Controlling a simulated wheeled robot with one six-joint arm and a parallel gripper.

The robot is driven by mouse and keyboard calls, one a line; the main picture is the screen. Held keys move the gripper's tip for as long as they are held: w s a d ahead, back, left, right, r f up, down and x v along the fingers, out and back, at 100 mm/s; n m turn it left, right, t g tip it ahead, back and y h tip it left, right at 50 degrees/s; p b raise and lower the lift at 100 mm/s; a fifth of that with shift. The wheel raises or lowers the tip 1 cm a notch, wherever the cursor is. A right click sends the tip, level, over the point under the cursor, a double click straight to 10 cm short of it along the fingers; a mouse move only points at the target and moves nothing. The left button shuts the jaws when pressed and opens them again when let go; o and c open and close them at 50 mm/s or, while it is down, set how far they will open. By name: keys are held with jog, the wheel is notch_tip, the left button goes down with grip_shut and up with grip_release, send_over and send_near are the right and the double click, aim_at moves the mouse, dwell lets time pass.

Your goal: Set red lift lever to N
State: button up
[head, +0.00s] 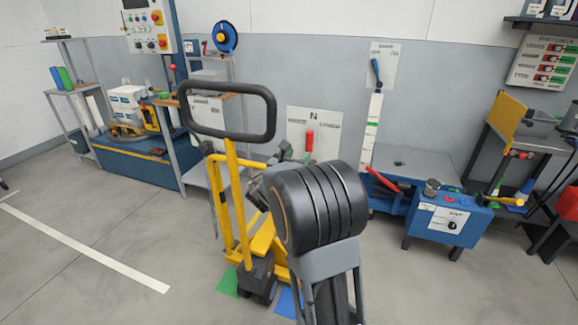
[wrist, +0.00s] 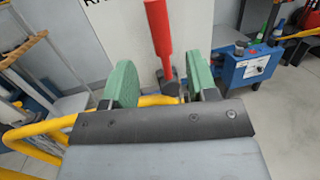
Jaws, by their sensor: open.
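The red lift lever (head: 309,141) stands about upright on a pale wall panel (head: 328,124), below the letter N. Smaller labels sit to its left and right, too small to read surely. In the wrist view, the red lever (wrist: 158,30) rises over a dark pivot, leaning slightly left. My gripper (wrist: 160,80) is open, with one green pad on each side of the pivot in the picture. The red grip shows above and between the pads, apart from both. I cannot tell how far the fingertips are from the lever. In the head view my arm hides most of the gripper.
A yellow pallet truck (head: 232,190) with a black loop handle stands just left of my arm; its yellow bars cross low in the wrist view. A blue lift table (head: 425,165) with another red lever (head: 384,180) is at right. The floor at front left is clear.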

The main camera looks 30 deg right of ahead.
jog(key=shift+v, duration=2.6)
jog(key=s+f+m+g+y, duration=0.3)
jog(key=s+f+m+g, duration=0.3)
jog(key=f+m, duration=0.15)
jog(key=s+a+r+m+g+y+p, duration=0.1)
jog(key=s+a+m+g+y+p, duration=0.1)
jog(key=s+a+m+y+p, duration=0.5)
jog(key=s+a+r+m+t+y+p, duration=0.1)
jog(key=s+a+r+m+y+p, duration=0.2)
jog(key=r, duration=0.5)
jog(key=s+a+r+m+t+y+p, duration=0.2)
jog(key=a+r+m+y+p, duration=0.3)
jog(key=a, duration=0.5)
jog(key=p+v, duration=0.2)
jog(key=v, duration=0.1)
jog(key=shift+s+a+p, duration=0.15)
jog(key=shift+a+p, duration=0.05)
jog(key=shift+p, duration=0.15)
